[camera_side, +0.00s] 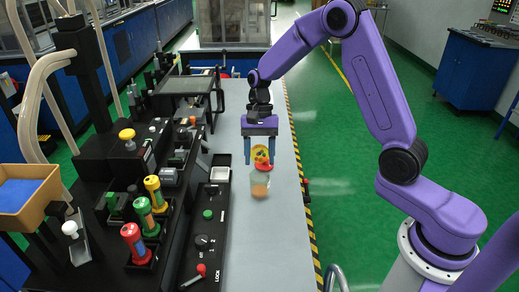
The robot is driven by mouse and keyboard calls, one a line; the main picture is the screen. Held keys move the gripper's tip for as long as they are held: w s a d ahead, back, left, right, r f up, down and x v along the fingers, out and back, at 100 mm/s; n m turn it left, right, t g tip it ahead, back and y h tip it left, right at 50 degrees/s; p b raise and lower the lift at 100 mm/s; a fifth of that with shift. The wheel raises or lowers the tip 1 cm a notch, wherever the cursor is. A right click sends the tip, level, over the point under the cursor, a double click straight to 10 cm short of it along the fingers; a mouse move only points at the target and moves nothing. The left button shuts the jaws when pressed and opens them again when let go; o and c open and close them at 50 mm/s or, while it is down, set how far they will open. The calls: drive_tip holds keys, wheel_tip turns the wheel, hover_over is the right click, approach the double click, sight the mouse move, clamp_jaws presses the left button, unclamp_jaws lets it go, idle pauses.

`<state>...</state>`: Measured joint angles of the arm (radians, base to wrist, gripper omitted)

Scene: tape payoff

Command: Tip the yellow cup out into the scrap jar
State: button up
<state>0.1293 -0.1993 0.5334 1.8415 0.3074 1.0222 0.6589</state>
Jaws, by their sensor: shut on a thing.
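The yellow cup (259,152) is between the two blue fingers of my gripper (261,162), which is shut on it. Small red and green bits show at the cup's mouth, with a red patch at its lower edge. The cup's mouth seems to face the camera; its exact tilt is hard to tell. The clear scrap jar (259,180) stands on the grey bench just below the cup in the picture, with brownish matter in its bottom. The cup's lower edge overlaps the jar's top in this view; I cannot tell whether they touch.
The grey bench (265,245) is clear in front of the jar.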

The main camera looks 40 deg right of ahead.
drive_tip(key=shift+f+t+h, duration=0.7)
drive_tip(key=shift+t+h, duration=0.3)
drive_tip(key=shift+f+t+h, duration=0.2)
drive_tip(key=shift+t+h, duration=0.5)
drive_tip(key=shift+f+t+h, duration=0.2)
drive_tip(key=shift+t+h, duration=0.5)
drive_tip(key=shift+w, duration=0.1)
idle(0.3)
drive_tip(key=shift+r, duration=2.5)
drive_tip(key=shift+d, duration=0.1)
